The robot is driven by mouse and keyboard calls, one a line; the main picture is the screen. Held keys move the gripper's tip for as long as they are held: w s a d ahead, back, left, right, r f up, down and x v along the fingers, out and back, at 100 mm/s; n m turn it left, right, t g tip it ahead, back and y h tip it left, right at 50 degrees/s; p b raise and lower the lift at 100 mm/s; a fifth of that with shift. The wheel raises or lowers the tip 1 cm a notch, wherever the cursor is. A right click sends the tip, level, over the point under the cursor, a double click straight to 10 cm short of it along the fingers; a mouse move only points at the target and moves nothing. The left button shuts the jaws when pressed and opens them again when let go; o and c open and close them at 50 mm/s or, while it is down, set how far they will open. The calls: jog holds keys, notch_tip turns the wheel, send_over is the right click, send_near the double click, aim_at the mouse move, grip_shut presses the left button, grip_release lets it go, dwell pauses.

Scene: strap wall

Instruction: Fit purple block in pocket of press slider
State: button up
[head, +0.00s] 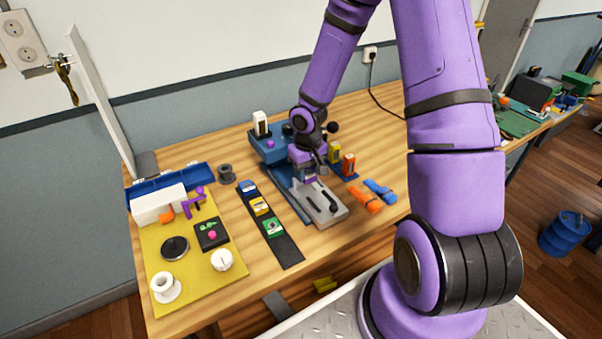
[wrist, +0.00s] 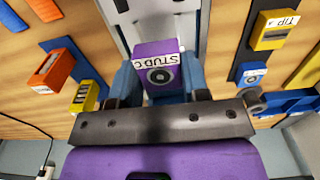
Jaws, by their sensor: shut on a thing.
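The purple block (wrist: 157,68), labelled "STUD C" with a dark ring on its face, shows between the two blue fingers of my gripper (wrist: 159,82) in the wrist view. My gripper (head: 311,178) is shut on it. In the head view the gripper hangs over the press, and its body largely hides the block. The grey press slider (head: 327,205) lies in the blue press (head: 266,152), its near end sticking out toward the table's front. The slider (wrist: 135,28) also shows behind the block in the wrist view. The pocket is hidden, so I cannot tell whether the block is in it.
A dark strap (head: 279,241) with blue, yellow and green pieces lies left of the press. A yellow board (head: 197,269) with several fittings is further left. Orange (head: 365,200) and blue (head: 380,191) pieces lie right of the slider, near yellow and orange upright blocks.

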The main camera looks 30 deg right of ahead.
jog(key=shift+d+f, duration=0.1)
jog(key=shift+f, duration=0.45)
jog(key=shift+f, duration=0.65)
jog(key=o, duration=1.1)
jog(key=shift+r, duration=0.1)
notch_tip(320, 180, up, 13)
notch_tip(320, 180, up, 17)
jog(key=t+h, duration=0.2)
send_over(308, 172)
jog(key=s+a, duration=0.4)
jog(key=s, duration=0.5)
jog(key=shift+s+a+r+t+y, duration=0.45)
jog(key=shift+s+r, duration=1.05)
jog(key=shift+s, duration=0.95)
jog(key=shift+s+a+r+t+y, duration=0.2)
jog(key=shift+s+a+r+t, duration=0.35)
jog(key=shift+s+r, duration=1.45)
jog(key=shift+s+a+r+t+y, duration=0.5)
jog(key=shift+s+r, duration=0.45)
jog(key=shift+s, duration=2)
